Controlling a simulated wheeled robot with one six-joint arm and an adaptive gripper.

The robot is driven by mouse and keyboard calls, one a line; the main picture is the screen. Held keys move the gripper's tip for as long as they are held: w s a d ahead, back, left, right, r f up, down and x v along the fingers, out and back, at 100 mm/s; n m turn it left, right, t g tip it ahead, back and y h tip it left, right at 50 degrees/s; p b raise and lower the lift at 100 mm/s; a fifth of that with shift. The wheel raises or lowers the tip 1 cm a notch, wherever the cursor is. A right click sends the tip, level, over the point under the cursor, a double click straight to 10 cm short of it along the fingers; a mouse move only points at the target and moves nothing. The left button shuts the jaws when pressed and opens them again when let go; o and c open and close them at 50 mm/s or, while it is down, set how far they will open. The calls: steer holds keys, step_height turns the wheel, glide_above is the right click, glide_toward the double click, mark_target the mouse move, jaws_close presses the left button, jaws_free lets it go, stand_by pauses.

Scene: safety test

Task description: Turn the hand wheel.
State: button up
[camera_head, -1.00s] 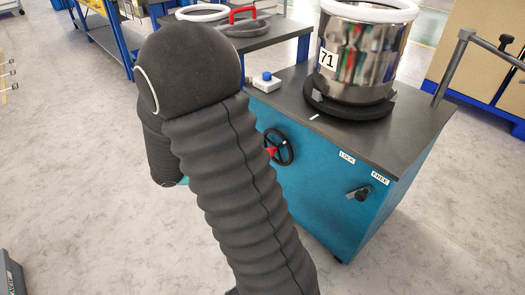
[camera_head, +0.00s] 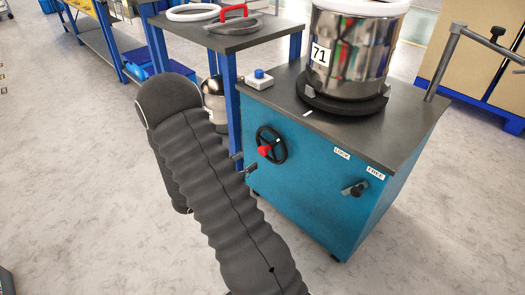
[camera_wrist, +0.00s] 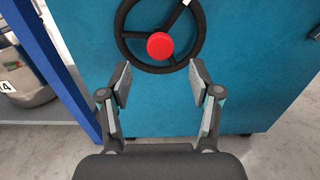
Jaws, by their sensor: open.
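The hand wheel (camera_head: 271,145) is black with spokes and a red knob (camera_head: 264,151), on the front face of a blue cabinet (camera_head: 315,185). My gripper (camera_wrist: 158,75) is open and empty. Its fingertips appear just below the knob in the picture, one to each side; I cannot tell the distance to it. In the head view my arm hides most of the gripper, and only finger parts (camera_head: 245,164) show left of the cabinet.
A metal pot (camera_head: 352,55) marked 71 stands on the cabinet top, near a small box with a blue button (camera_head: 259,78). A lever (camera_head: 354,189) sits by the LOCK and FREE labels. A table (camera_head: 230,40) with blue legs stands left of the cabinet.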

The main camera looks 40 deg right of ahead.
mark_target(261, 151)
steer(key=d, duration=0.8)
steer(key=shift+w+d, duration=0.2)
steer(key=shift+w, duration=0.1)
jaws_close()
